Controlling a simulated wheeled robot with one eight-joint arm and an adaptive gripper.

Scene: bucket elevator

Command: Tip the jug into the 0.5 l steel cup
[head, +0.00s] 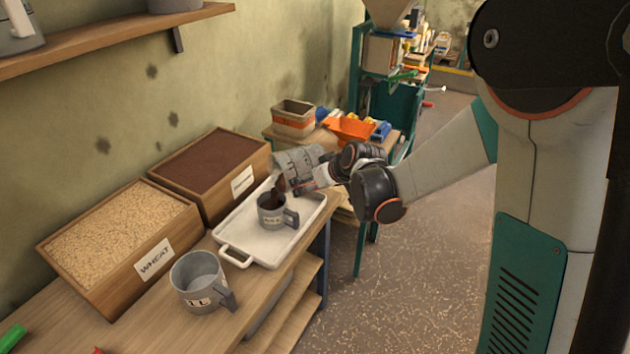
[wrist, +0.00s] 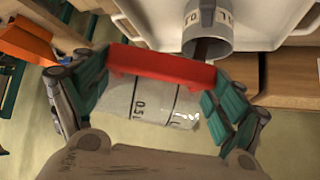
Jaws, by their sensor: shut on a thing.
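The jug (head: 296,159) is pale grey and tilted well over, its mouth low and to the left above the steel cup (head: 271,212). In the wrist view the jug (wrist: 150,104) has dark measuring marks and a red part (wrist: 160,65). My gripper (head: 300,187) is shut on the jug; its green fingers (wrist: 157,95) lie on both sides. A dark brown stream (head: 279,188) falls from the jug into the cup. The cup stands upright on the white tray (head: 240,252); its label is too small to read surely. How much is left in the jug is hidden.
A larger empty-looking steel cup (head: 197,275) stands on the bench in front of the tray. A wheat box (head: 115,240) and a box of brown grain (head: 212,172) line the wall. An orange bin (head: 350,129) and a small box (head: 293,118) stand behind the jug.

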